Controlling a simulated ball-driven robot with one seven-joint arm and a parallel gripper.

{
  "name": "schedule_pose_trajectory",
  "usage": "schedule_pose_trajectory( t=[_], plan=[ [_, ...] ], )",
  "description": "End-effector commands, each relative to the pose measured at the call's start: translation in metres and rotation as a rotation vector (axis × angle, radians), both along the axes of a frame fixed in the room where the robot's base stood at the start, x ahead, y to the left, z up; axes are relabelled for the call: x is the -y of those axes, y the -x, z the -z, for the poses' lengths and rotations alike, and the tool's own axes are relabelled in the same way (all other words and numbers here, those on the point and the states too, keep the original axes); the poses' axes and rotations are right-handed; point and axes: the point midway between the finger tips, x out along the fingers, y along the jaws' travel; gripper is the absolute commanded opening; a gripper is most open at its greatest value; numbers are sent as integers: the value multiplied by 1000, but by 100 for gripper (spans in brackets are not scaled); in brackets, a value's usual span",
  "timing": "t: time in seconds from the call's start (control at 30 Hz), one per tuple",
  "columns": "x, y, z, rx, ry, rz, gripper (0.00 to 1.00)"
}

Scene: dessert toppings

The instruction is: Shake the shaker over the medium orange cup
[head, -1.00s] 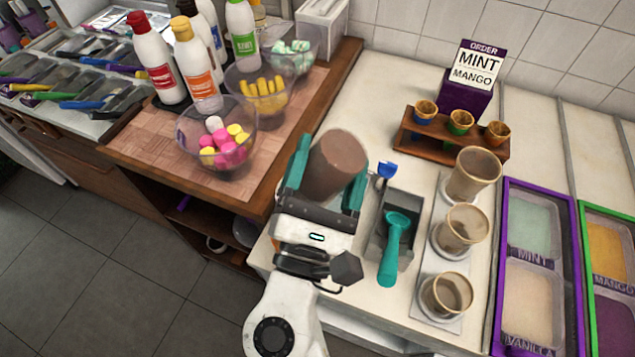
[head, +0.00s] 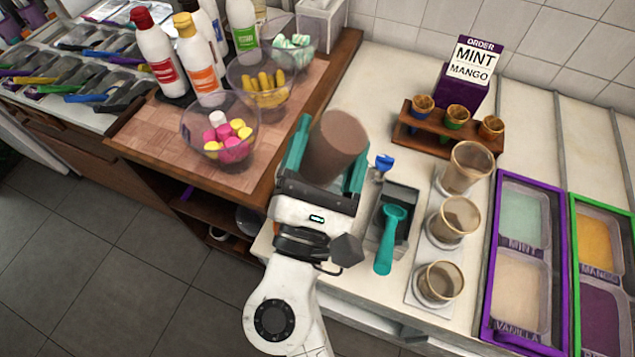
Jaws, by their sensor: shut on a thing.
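My gripper (head: 327,155) is shut on a brown cylinder, which I take to be the shaker (head: 336,146), with one teal finger on each side. It is held tilted, left of the cups and apart from them. Three tan see-through cups stand in a row on a pale strip: a larger one at the back (head: 466,166), a middle one (head: 454,220) and a smaller one at the front (head: 439,283). The middle one looks medium in size; none looks clearly orange. The cups look empty, though their bottoms are hard to make out.
A teal scoop (head: 390,238) lies in a grey holder (head: 399,200) between my gripper and the cups. A wooden cone rack (head: 437,143) stands behind. Ice cream tubs (head: 522,262) lie to the right. Topping bowls (head: 222,135) and bottles (head: 158,60) stand on the left counter.

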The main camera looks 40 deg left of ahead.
Motion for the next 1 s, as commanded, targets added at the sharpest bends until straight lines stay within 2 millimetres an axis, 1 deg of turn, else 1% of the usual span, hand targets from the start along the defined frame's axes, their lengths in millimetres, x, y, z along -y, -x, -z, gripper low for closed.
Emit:
schedule_pose_trajectory(
  t=[0.17, 0.27, 0.37, 0.6, 0.77, 0.83, 1.0],
  plan=[
    [0, 0, -1, 1, -1, -1, 33],
    [0, 0, 3, 1, 0, 0, 33],
    [0, 0, 14, 1, 0, 0, 33],
    [0, 0, 54, 1, 0, 0, 33],
    [0, 0, 78, 1, -1, -1, 33],
    [0, 0, 82, 1, -1, -1, 33],
    [0, 0, 79, 1, -1, -1, 33]
  ],
)
